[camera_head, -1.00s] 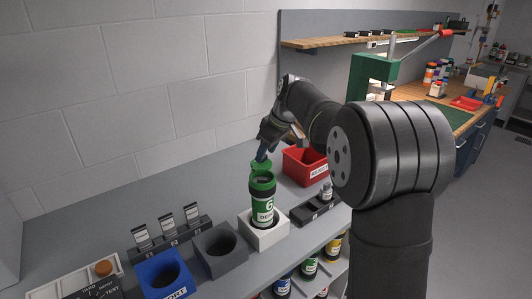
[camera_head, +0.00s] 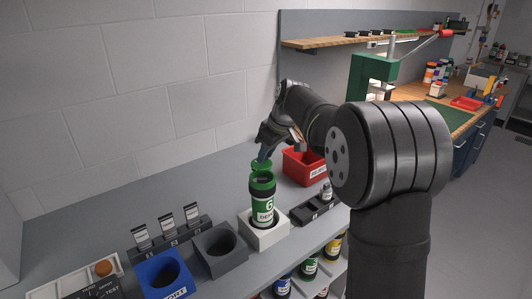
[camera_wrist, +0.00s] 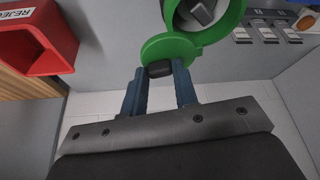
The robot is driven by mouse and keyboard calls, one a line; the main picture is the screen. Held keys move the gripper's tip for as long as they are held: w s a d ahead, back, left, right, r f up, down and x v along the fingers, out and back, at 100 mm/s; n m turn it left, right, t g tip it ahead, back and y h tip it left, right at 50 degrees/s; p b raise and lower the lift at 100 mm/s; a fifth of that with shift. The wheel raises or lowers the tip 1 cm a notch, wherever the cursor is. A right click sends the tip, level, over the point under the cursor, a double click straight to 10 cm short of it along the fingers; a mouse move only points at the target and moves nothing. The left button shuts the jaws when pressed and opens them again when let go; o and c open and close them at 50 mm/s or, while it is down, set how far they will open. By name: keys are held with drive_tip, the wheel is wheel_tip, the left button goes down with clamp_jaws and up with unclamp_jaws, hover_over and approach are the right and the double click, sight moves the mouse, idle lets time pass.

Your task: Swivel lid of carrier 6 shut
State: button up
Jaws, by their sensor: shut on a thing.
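Carrier 6 (camera_head: 263,209) is a dark tube with green bands and a white label with a green 6. It stands upright in a white square holder (camera_head: 264,237). Its green lid (camera_head: 261,163) is swung out to the side. In the wrist view the lid (camera_wrist: 162,48) lies beside the green rim (camera_wrist: 222,30), and the mouth is open with a grey item inside. My gripper (camera_head: 262,155) is at the lid. In the wrist view its two blue fingers (camera_wrist: 160,76) are shut on the lid's black tab (camera_wrist: 158,68).
A red REJECT bin (camera_head: 304,167) stands behind and right of the carrier. A dark grey holder (camera_head: 220,253) and a blue holder (camera_head: 164,275) are empty on the left. A dark rack (camera_head: 312,206) is at the right. The bench behind the carrier is clear.

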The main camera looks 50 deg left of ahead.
sight(270, 167)
drive_tip(key=d+m+t, duration=0.1)
drive_tip(key=m, duration=0.1)
drive_tip(key=shift+m, duration=0.3)
drive_tip(key=m, duration=0.1)
drive_tip(key=d+m+t, duration=0.1)
drive_tip(key=m, duration=0.1)
drive_tip(key=shift+s+d+m, duration=0.3)
drive_tip(key=m+t, duration=0.1)
drive_tip(key=s+d+m, duration=0.1)
drive_tip(key=m, duration=0.1)
drive_tip(key=shift+d+m+t+h, duration=0.1)
drive_tip(key=shift+m+t+h, duration=0.2)
drive_tip(key=shift+t, duration=0.1)
drive_tip(key=m, duration=0.2)
drive_tip(key=s+d+m+t+h, duration=0.1)
drive_tip(key=m, duration=0.1)
drive_tip(key=s+m, duration=0.1)
drive_tip(key=m, duration=0.1)
drive_tip(key=shift+d+t+h, duration=0.15)
drive_tip(key=shift+t+h, duration=0.15)
drive_tip(key=shift+h, duration=0.1)
drive_tip(key=shift+s+d+m+h, duration=0.1)
drive_tip(key=shift+s+m+h, duration=0.35)
drive_tip(key=shift+m, duration=0.7)
drive_tip(key=shift+s+m+h, duration=0.35)
drive_tip(key=shift+s+m, duration=0.1)
drive_tip(key=shift+m, duration=0.7)
drive_tip(key=o, duration=1)
